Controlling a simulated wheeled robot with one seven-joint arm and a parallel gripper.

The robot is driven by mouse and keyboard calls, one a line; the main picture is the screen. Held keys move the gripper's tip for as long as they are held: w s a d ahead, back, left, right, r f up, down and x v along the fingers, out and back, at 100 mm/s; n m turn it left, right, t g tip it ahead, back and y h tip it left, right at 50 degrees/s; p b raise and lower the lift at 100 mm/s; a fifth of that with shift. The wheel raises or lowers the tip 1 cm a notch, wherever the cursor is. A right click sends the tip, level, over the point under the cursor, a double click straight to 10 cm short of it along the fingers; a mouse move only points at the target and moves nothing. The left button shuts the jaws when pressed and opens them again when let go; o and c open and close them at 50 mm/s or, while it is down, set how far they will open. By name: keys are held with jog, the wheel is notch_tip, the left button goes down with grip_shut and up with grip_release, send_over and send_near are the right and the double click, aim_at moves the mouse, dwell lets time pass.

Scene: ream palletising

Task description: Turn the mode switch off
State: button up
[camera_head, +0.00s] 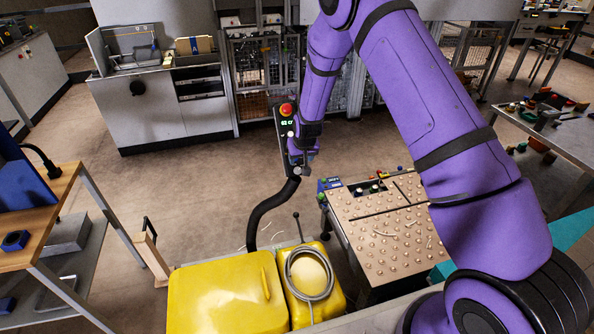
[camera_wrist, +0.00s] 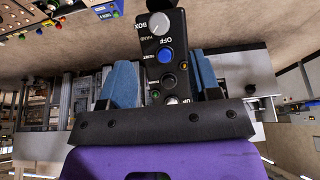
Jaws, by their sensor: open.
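The control pendant (camera_head: 283,128) is a tall black box with a red button on top. In the wrist view the pendant (camera_wrist: 148,47) stands upside down. Its mode switch (camera_wrist: 160,23) is a round pale knob at the far end, with the labels BOX, HAND and OFF around it. I cannot tell which label its pointer faces. A blue button (camera_wrist: 166,56) sits below the knob in that view. My gripper (camera_wrist: 162,68) is open, one blue finger on each side of the pendant's face. The knob lies beyond the fingertips. Contact cannot be told.
A thick black hose (camera_head: 262,212) runs from the pendant's lower end down to the yellow machine (camera_head: 222,290). A pegged board table (camera_head: 385,225) stands to the right. A wooden bench (camera_head: 50,210) is at the left. Open floor lies behind the pendant.

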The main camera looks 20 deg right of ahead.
aim_at(298, 170)
jog(key=x, duration=0.9)
jog(key=shift+c, duration=0.2)
jog(key=c, duration=0.9)
